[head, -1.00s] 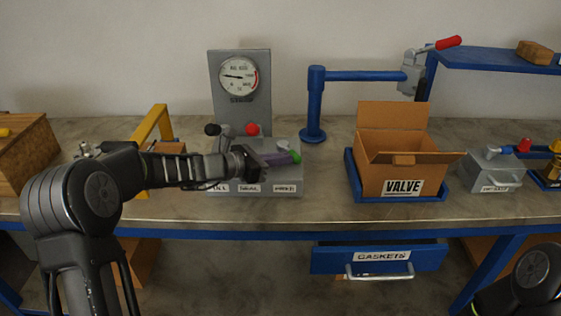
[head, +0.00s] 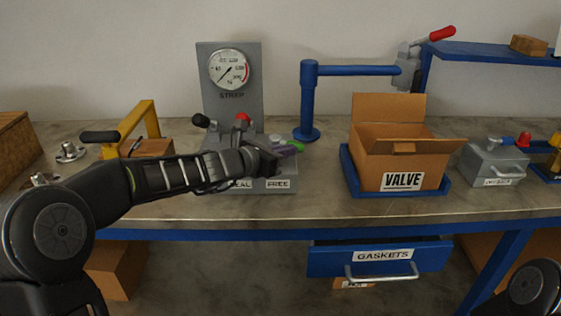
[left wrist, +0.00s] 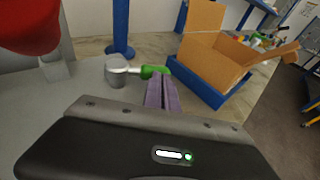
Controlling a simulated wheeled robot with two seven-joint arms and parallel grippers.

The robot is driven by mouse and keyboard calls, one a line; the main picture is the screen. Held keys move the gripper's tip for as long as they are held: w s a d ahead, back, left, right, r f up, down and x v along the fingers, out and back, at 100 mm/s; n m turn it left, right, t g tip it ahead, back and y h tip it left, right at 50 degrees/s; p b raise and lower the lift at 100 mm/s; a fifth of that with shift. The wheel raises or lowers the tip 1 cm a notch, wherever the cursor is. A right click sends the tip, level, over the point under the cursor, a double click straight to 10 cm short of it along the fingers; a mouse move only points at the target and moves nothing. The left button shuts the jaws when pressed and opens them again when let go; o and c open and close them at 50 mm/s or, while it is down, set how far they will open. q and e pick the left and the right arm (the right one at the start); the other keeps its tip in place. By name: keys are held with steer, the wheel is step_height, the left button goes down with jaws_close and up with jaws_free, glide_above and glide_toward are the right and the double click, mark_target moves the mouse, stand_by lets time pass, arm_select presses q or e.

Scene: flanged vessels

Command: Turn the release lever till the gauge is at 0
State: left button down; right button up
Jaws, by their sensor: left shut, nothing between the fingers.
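The round gauge (head: 228,69) sits on an upright grey panel at the back left. Its needle points down and to the left; the figure at its tip is too small to read. The green-handled lever (head: 298,146) is on the grey block, by the FREE label (head: 278,184). In the left wrist view, the green handle (left wrist: 155,71) points right from its grey pivot (left wrist: 117,72). My left gripper (head: 285,152) is shut and empty, its purple fingers close against the green handle; I cannot tell if they touch. My right gripper is out of view.
A red-knobbed lever (head: 242,119) and a black-knobbed lever (head: 201,121) stand left of the green one. A blue post (head: 309,100) is behind. An open VALVE box (head: 383,176) in a blue tray stands right. A yellow-framed clamp (head: 137,118) stands left.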

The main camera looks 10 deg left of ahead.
arm_select(q)
steer(key=shift+w+d, duration=0.7)
steer(key=shift+d, duration=0.1)
steer(key=shift+b, duration=0.3)
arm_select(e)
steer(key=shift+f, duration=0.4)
arm_select(q)
steer(key=shift+r, duration=0.1)
steer(key=shift+d, duration=0.1)
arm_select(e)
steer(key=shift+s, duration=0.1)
